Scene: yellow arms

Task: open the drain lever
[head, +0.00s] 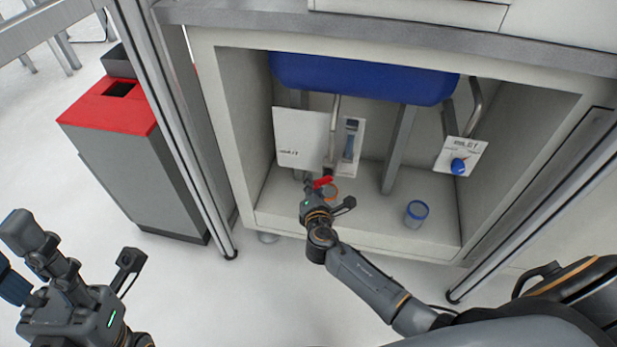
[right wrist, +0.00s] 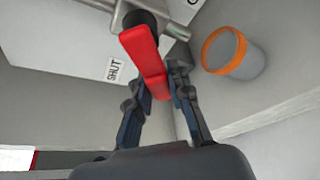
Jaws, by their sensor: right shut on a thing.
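The red drain lever (head: 322,182) sits on the pipe low inside the open cabinet in the head view. In the right wrist view the lever (right wrist: 145,62) hangs from a dark valve hub, with its end between my fingers. My right gripper (right wrist: 158,88) is shut on the lever. In the head view my right gripper (head: 309,192) reaches into the cabinet, and the fingertips are small there. A "SHUT" label (right wrist: 115,68) is on the white plate beside the lever. My left gripper (head: 38,262) is at the lower left, away from the cabinet; its jaw opening is unclear.
A blue tank (head: 365,78) hangs at the cabinet's top. A blue-lidded cup (head: 416,213) stands on the cabinet floor. An orange-rimmed cup (right wrist: 225,52) stands near the lever. A blue knob (head: 458,166) is on a right-hand plate. A red-topped bin (head: 120,110) stands left.

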